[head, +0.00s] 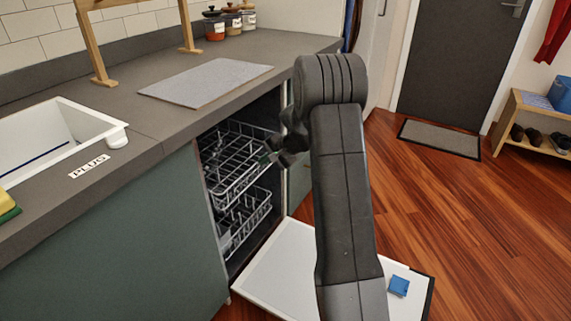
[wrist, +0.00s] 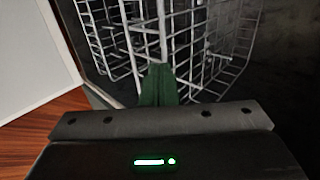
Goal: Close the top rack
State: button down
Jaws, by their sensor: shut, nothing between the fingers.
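The dishwasher stands open under the counter, its door (head: 275,268) folded down flat. The top rack (head: 232,178) is a grey wire basket in the upper part of the opening; its front end lies near the opening's edge. My gripper (head: 264,158) is at the front right part of the top rack, and my arm hides some of that area. In the wrist view my green fingers (wrist: 158,85) are shut, with nothing between them, pointing at the rack wires (wrist: 190,45). I cannot tell whether they touch the wires.
The bottom rack (head: 245,222) sits inside below the top rack. A blue item (head: 398,286) lies on the right part of the open door. The counter (head: 160,125) with a grey mat (head: 205,82) overhangs the opening. Wood floor (head: 445,210) is clear to the right.

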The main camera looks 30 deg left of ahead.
jog(key=a+p, duration=0.1)
jog(key=a, duration=0.6)
jog(key=shift+w+a, duration=0.15)
jog(key=shift+a, duration=0.2)
